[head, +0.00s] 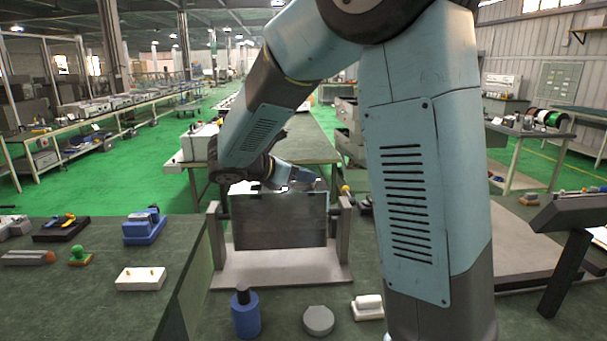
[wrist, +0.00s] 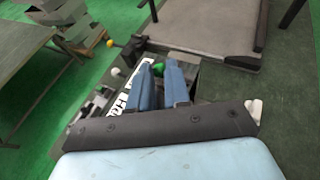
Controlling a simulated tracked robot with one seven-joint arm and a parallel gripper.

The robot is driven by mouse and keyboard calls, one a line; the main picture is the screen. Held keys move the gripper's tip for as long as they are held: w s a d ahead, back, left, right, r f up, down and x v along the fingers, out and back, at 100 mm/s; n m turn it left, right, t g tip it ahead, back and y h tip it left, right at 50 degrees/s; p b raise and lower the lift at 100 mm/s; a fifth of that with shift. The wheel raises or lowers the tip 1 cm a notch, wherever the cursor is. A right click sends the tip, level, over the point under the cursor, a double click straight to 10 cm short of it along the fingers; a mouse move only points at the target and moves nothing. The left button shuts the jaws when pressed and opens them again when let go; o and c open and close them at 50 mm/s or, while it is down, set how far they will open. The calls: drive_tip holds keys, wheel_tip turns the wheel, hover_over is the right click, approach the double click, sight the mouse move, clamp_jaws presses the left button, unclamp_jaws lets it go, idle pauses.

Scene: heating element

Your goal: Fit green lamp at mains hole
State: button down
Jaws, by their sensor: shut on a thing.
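My gripper (wrist: 162,76) shows in the wrist view as two blue fingers, shut on the green lamp (wrist: 157,69). Only a small part of the lamp shows between the fingertips; the rest is hidden by the fingers. Behind the fingers is a dark panel face with a white lettered strip (wrist: 132,92). I cannot tell whether the lamp touches the panel. The mains hole cannot be made out. In the head view the grey panel (head: 280,222) stands upright in a frame, and my wrist is above and behind its top edge. The lamp is hidden there.
The panel's frame stands on a grey base (head: 282,270). In front are a blue bottle-like thing (head: 246,315), a grey disc (head: 318,320) and a white block (head: 368,307). The left bench holds a blue vise-like block (head: 144,228), a white block (head: 141,279) and a green-topped piece (head: 80,254).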

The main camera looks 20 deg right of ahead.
drive_tip(key=shift+f, duration=0.3)
drive_tip(key=c, duration=1)
unclamp_jaws()
drive_tip(key=v, duration=1.3)
drive_tip(key=shift+a, duration=0.35)
drive_tip(key=shift+s, duration=0.1)
